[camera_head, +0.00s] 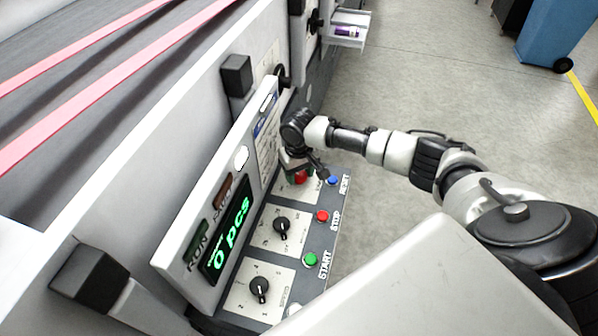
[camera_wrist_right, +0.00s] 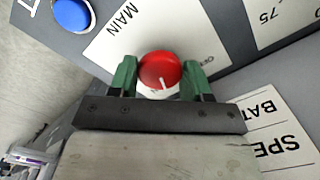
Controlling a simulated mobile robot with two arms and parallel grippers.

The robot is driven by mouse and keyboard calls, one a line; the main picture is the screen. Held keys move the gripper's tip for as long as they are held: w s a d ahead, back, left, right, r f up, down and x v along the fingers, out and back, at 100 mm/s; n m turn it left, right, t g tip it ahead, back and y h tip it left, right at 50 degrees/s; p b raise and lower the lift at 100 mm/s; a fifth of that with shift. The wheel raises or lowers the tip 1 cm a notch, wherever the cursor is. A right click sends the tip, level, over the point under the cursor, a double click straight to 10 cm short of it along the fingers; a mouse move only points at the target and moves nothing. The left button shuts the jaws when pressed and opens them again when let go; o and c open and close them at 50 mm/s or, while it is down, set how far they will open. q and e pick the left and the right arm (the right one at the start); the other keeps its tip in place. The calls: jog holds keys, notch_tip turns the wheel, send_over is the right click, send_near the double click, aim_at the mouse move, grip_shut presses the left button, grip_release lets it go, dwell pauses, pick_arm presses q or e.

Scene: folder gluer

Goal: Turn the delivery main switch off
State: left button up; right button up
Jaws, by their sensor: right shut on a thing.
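The main switch is a round red knob (camera_wrist_right: 160,70) with a white mark, on a light plate (camera_wrist_right: 118,36) lettered "MAIN". In the right wrist view the knob sits between the two green fingers of my right gripper (camera_wrist_right: 159,79), which is shut on it. The white mark points down toward the gripper in that view. In the head view the red knob (camera_head: 301,177) shows at the far end of the control panel, partly hidden by my right gripper (camera_head: 300,168). My left gripper is not in view.
A blue reset button (camera_head: 333,180), red stop button (camera_head: 322,216) and green start button (camera_head: 310,259) line the panel's right edge. Two black dials (camera_head: 281,225) (camera_head: 260,289) sit beside them. A display (camera_head: 228,240) reads 0 pcs.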

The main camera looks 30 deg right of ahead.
aim_at(299, 174)
jog(key=n, duration=0.2)
jog(key=shift+n, duration=0.4)
jog(key=n, duration=0.3)
jog(key=shift+n, duration=0.3)
jog(key=n, duration=0.3)
jog(key=shift+w+r+n, duration=0.1)
jog(key=shift+n, duration=2.1)
jog(key=o, duration=0.9)
notch_tip(299, 174, up, 11)
jog(key=b, duration=0.3)
